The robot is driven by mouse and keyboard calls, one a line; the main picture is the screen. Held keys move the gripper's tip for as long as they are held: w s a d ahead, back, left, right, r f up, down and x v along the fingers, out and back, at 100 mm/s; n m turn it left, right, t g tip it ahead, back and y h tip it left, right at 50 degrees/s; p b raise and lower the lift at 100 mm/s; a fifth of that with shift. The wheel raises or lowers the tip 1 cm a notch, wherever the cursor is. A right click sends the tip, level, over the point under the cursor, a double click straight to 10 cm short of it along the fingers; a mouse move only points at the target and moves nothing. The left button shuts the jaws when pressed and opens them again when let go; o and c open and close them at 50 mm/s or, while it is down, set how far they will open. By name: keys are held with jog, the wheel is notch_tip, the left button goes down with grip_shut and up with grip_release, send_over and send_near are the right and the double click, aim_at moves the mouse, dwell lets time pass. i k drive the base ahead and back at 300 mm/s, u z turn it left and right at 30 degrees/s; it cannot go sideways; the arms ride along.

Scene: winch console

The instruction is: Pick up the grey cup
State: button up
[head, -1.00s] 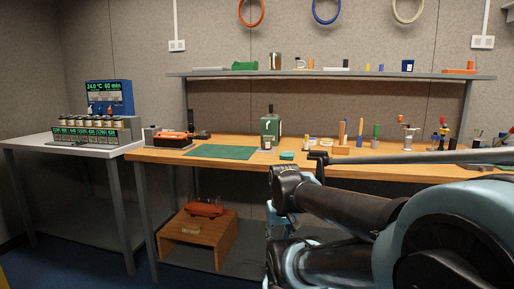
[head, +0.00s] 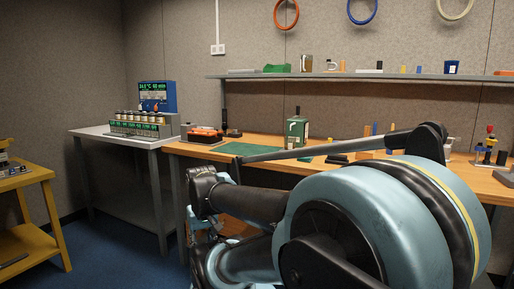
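I cannot make out a thing that is surely the grey cup. A dark metallic, cup-like vessel (head: 306,63) stands on the wall shelf. A small pale mug-like thing (head: 331,65) stands just right of it, too small to tell its exact colour. My arm fills the lower middle and right of the head view and hides part of the workbench. My gripper cannot be made out, and no hold on anything shows.
The wooden workbench (head: 270,139) carries a green canister (head: 297,132) and a green mat (head: 240,149). A grey side table (head: 100,133) holds a blue display unit (head: 157,97) and several jars. A yellow cart (head: 38,178) stands at left. Blue floor is open between them.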

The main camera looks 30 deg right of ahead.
aim_at(290, 141)
jog(key=u, duration=0.65)
jog(key=k, duration=1.85)
jog(key=z, duration=1.3)
jog(key=i, duration=1.2)
jog(key=u, duration=0.1)
